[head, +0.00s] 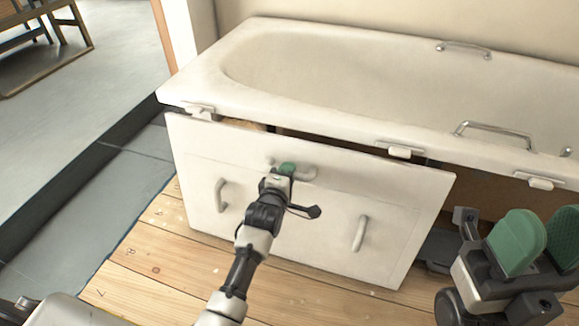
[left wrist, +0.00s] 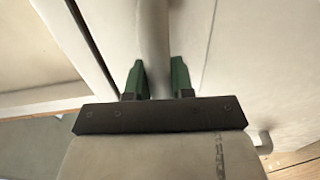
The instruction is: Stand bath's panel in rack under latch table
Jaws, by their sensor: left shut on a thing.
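The bath's panel (head: 290,215) is a white board with a top handle (head: 308,172) and two upright side handles. It stands in front of the bath (head: 330,60), its top edge apart from the rim with a dark gap behind. My left gripper (head: 287,169) is shut on the top handle; the left wrist view shows the handle (left wrist: 153,45) between the green fingers of this gripper (left wrist: 158,78). My right gripper (head: 541,240) is at the lower right, its green pads apart and nothing seen between them. I cannot make out a rack.
White latches (head: 400,152) sit along the bath rim. Wooden floor boards (head: 150,255) lie in front of the panel, with a grey floor (head: 105,80) to the left. A wooden table-like piece (head: 45,45) stands far at the upper left. A wall edge rises beside the bath's left end.

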